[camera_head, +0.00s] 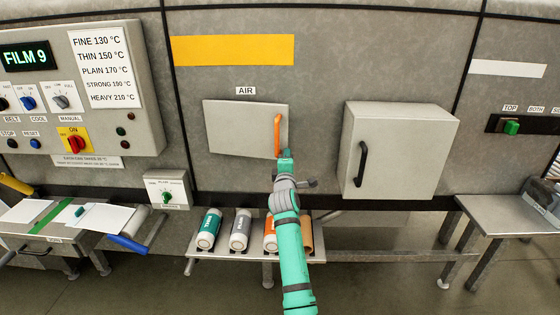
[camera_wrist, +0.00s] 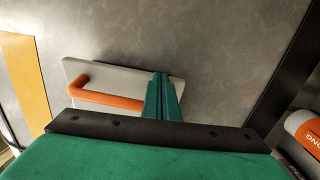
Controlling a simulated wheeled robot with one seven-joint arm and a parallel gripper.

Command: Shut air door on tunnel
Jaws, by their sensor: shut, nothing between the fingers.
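The air door (camera_head: 235,128) is a pale grey panel under the "AIR" label (camera_head: 246,90) on the tunnel's grey wall. It looks slightly skewed against the wall, but I cannot tell how far open it is. Its upright orange handle (camera_head: 277,135) is near its right edge. My green gripper (camera_head: 286,155) is at the door's lower right corner, just below the handle. In the wrist view the shut fingers (camera_wrist: 162,92) overlap the door panel (camera_wrist: 125,75), beside the orange handle (camera_wrist: 100,98), with nothing held. I cannot tell whether they touch the door.
A protruding grey box with a black handle (camera_head: 400,150) is to the right. A control panel (camera_head: 75,90) is at the left. A low shelf with several rolls (camera_head: 240,230) stands below the door. Side tables (camera_head: 495,214) flank it.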

